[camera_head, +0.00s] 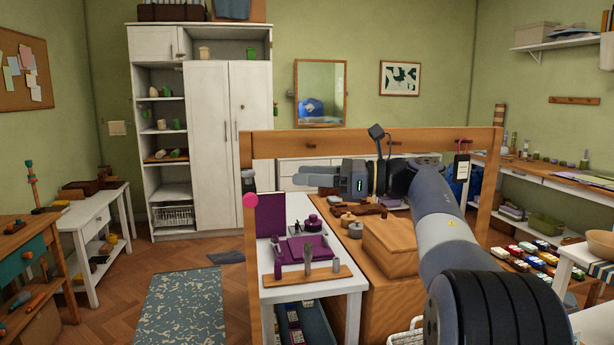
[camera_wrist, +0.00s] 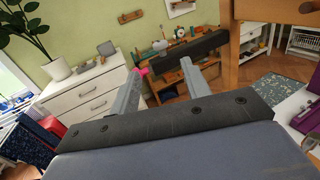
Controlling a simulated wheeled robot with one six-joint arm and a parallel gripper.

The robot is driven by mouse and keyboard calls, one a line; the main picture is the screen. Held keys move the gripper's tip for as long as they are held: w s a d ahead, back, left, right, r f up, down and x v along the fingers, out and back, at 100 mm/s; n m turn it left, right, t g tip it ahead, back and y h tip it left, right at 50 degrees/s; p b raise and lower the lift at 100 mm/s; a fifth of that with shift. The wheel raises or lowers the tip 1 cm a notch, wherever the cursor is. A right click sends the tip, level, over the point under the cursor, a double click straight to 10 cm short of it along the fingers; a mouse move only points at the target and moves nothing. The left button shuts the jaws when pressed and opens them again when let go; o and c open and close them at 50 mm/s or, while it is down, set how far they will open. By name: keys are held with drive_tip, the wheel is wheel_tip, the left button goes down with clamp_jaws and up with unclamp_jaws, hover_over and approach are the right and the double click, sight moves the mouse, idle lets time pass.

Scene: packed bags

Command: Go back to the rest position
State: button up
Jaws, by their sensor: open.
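My gripper (camera_head: 300,176) is in the middle of the head view, its fingers pointing left, below the wooden crossbar. Its jaws are apart, and I see nothing held between them. In the wrist view the two grey fingers (camera_wrist: 163,70) stand well apart. A dark bar (camera_wrist: 190,48) shows beyond the fingertips; I cannot tell how far off it is. A pink ball (camera_head: 250,200) shows at the left post in the head view, and a pink ball (camera_wrist: 143,70) also shows by the left fingertip in the wrist view.
A wooden frame (camera_head: 340,142) spans the area around my arm, with a black tag (camera_head: 462,166) hanging at its right. Below are a white table (camera_head: 340,284) with purple items and a wooden box (camera_head: 390,240). A patterned rug (camera_head: 180,305) lies on open floor at left.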

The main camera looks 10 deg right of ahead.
drive_tip(key=x, duration=1.1)
drive_tip(key=shift+p, duration=0.3)
drive_tip(key=shift+d, duration=0.1)
